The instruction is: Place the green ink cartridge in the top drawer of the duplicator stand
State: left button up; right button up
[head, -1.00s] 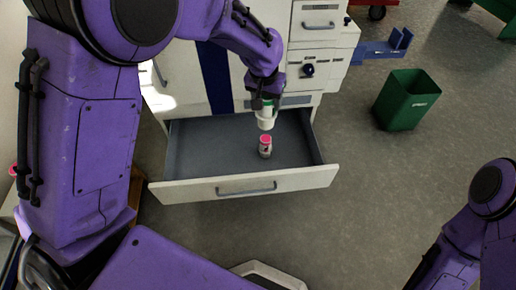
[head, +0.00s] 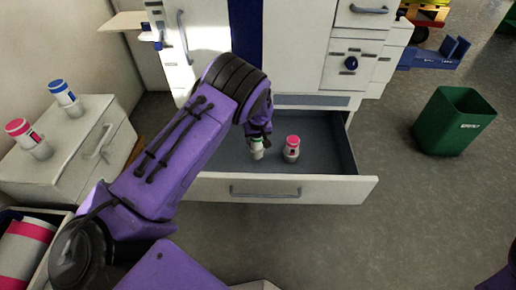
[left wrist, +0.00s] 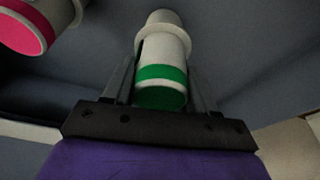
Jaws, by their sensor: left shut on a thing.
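The green ink cartridge (left wrist: 165,62) is white with a green band and green end, held between the fingers of my left gripper (left wrist: 160,85) in the left wrist view. In the head view the cartridge (head: 257,152) shows below my left gripper (head: 258,138), inside the open drawer (head: 215,188) of the white duplicator stand (head: 300,50). A pink-topped cartridge (head: 291,150) stands upright in the drawer just right of it; it also shows at the upper left of the left wrist view (left wrist: 28,25). I cannot tell whether the held cartridge touches the drawer floor. My right gripper is not in view.
A small white cabinet (head: 75,165) at the left carries a blue-topped cartridge (head: 66,98) and another pink-topped cartridge (head: 28,138). A green bin (head: 453,120) stands on the floor at the right. The drawer's right part is free.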

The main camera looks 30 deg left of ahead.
aim_at(258, 152)
pick_arm(q)
notch_tip(258, 152, down, 4)
jog(key=shift+r+b, duration=0.1)
jog(key=shift+b, duration=0.6)
jog(key=shift+c, duration=0.6)
jog(key=o, duration=1.3)
jog(key=p+v, duration=0.4)
jog(key=v, duration=0.8)
jog(key=shift+r+p, duration=0.2)
jog(key=shift+p, duration=0.15)
